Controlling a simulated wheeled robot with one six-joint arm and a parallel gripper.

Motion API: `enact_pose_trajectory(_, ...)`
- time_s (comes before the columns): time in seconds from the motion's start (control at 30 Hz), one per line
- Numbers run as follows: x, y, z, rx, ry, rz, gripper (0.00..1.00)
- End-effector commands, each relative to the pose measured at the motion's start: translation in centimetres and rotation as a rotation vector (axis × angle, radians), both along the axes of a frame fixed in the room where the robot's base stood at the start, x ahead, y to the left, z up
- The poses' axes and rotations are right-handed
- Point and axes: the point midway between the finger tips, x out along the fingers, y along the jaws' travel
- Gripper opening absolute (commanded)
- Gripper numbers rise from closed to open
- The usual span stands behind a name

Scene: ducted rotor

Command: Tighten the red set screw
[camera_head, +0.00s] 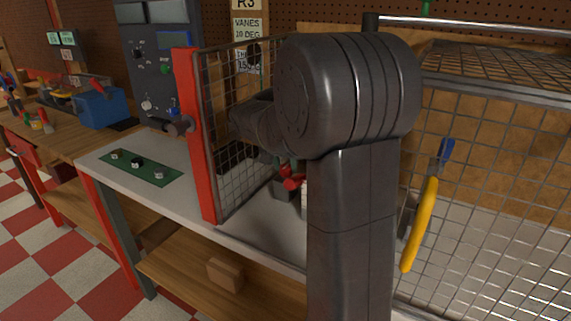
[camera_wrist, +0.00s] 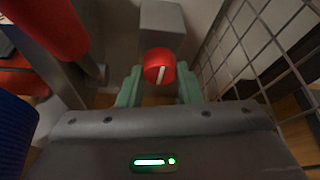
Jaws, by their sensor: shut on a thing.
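The red set screw (camera_wrist: 159,66) has a round red head with a pale slot, tilted slightly from upright in the wrist view. My gripper (camera_wrist: 158,84) has its two green fingers on either side of the head, shut on it. A grey block (camera_wrist: 162,22) stands just beyond the screw. In the head view, red parts (camera_head: 291,183) show low behind the mesh beside my arm. I cannot tell which of them is the screw. My arm hides most of that spot and my gripper there.
A red-framed mesh panel (camera_head: 197,135) stands left of my arm, and mesh (camera_wrist: 272,45) also runs close on the right in the wrist view. A yellow handle (camera_head: 420,225) is at the right mesh. A grey control cabinet (camera_head: 160,60) and green plate (camera_head: 140,168) are left.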

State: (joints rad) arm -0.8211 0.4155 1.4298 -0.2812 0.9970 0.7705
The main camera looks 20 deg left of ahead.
Motion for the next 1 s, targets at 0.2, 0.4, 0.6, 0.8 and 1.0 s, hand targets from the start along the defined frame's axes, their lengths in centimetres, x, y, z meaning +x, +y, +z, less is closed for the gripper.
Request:
enact_pose_trajectory(0.2, 0.0, 0.0, 0.0, 0.001, 0.0, -0.001, 0.53)
enact_pose_trajectory(0.4, 0.0, 0.0, 0.0, 0.001, 0.0, -0.001, 0.53)
enact_pose_trajectory(0.6, -0.4, 0.0, 1.2, 0.002, -0.002, 0.001, 0.53)
enact_pose_trajectory(0.8, -1.9, -0.3, 5.0, 0.006, -0.003, 0.001, 0.53)
enact_pose_trajectory(1.0, -3.6, -0.5, 9.2, 0.006, -0.003, 0.001, 0.53)
